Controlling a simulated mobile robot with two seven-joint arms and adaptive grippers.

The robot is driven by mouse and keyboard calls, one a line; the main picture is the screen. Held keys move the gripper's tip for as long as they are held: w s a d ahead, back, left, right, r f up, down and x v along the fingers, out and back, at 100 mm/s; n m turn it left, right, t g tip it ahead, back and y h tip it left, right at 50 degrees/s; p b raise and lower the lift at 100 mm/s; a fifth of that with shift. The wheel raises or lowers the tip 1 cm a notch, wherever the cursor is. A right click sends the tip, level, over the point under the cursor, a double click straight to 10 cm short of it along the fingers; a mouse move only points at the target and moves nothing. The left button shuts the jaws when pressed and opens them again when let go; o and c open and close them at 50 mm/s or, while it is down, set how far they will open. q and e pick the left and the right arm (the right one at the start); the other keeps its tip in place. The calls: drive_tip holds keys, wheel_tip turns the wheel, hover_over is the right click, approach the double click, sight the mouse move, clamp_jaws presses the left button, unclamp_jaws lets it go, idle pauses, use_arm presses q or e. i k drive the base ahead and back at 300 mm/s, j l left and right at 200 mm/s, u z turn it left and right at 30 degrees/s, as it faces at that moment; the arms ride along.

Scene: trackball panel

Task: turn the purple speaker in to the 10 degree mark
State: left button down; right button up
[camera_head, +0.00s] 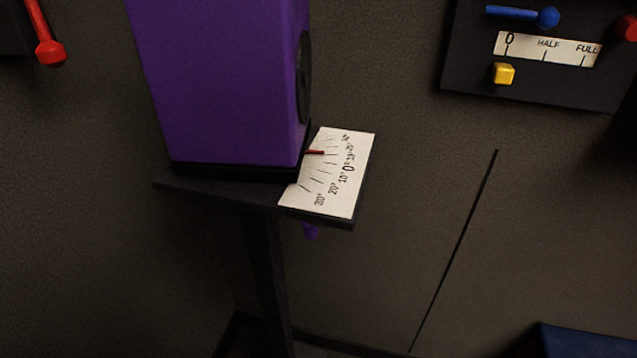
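The purple speaker (225,80) stands upright on a dark stand (340,221), with a black base and a dark round driver on its right side. A white angle scale card (349,192) lies on the stand to its right, marked 0° in the middle and up to 30° both ways. A thin red pointer (315,152) sticks out from the speaker's base over the card. It lies on the upper side of the 0°, close to the upper 10° line; the exact reading is too small to tell. Neither gripper is in view.
A dark panel at the upper right carries a blue lever (523,14), a yellow knob (504,73) and a 0-HALF-FULL scale (546,50). A red handle (49,50) hangs at upper left. A dark blue object (585,341) shows at lower right. Space right of the stand is clear.

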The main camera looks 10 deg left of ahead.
sight(229, 82)
drive_tip(key=i+u, duration=0.25)
drive_tip(key=u, duration=0.2)
drive_tip(key=i+u, duration=0.3)
drive_tip(key=u, duration=0.2)
drive_tip(key=k+j+z, duration=0.35)
drive_tip(key=k+l, duration=0.55)
drive_tip(key=i+j+z, duration=0.1)
drive_tip(key=i+j, duration=0.35)
drive_tip(key=j, duration=0.1)
